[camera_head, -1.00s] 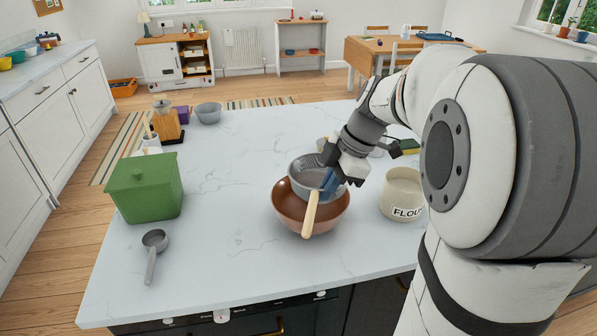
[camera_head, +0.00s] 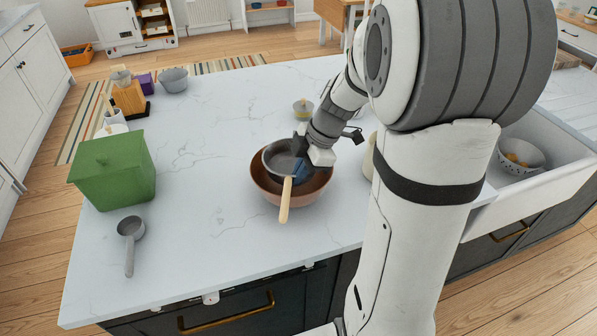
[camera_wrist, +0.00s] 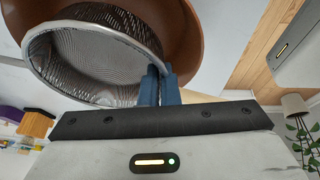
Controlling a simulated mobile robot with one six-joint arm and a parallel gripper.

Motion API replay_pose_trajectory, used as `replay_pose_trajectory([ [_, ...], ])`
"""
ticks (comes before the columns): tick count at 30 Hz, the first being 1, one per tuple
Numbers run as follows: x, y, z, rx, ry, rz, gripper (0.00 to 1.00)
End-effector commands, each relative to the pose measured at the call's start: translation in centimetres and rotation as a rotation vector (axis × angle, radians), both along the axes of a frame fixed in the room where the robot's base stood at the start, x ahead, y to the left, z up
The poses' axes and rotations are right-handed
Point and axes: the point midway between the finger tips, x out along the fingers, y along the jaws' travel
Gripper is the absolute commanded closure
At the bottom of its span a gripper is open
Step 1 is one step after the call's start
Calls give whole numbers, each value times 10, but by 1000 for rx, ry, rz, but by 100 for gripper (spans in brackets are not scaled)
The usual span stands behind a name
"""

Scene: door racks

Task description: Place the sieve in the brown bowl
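The sieve (camera_head: 281,160) is a metal mesh basket with a wooden handle (camera_head: 285,200). It sits within the rim of the brown bowl (camera_head: 265,191) on the white worktop, its handle sticking out over the bowl's near edge. My gripper (camera_head: 302,171) is at the right side of the sieve, its blue fingers at the sieve where the handle begins. In the wrist view, the blue fingers (camera_wrist: 159,86) are close together at the sieve's rim, and the mesh (camera_wrist: 95,55) lies in front of the brown bowl (camera_wrist: 185,30). Whether the sieve touches the bowl's inside is hidden.
A green lidded box (camera_head: 113,172) and a grey scoop (camera_head: 130,235) are at the left. A grey bowl (camera_head: 173,80) stands at the back left. The worktop between box and brown bowl is clear.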

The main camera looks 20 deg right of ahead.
Motion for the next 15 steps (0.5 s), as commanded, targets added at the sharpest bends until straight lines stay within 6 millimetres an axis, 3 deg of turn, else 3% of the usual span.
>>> replay_pose_trajectory([
  [15,0,-1,-11,-1,-2,-3,100],
])
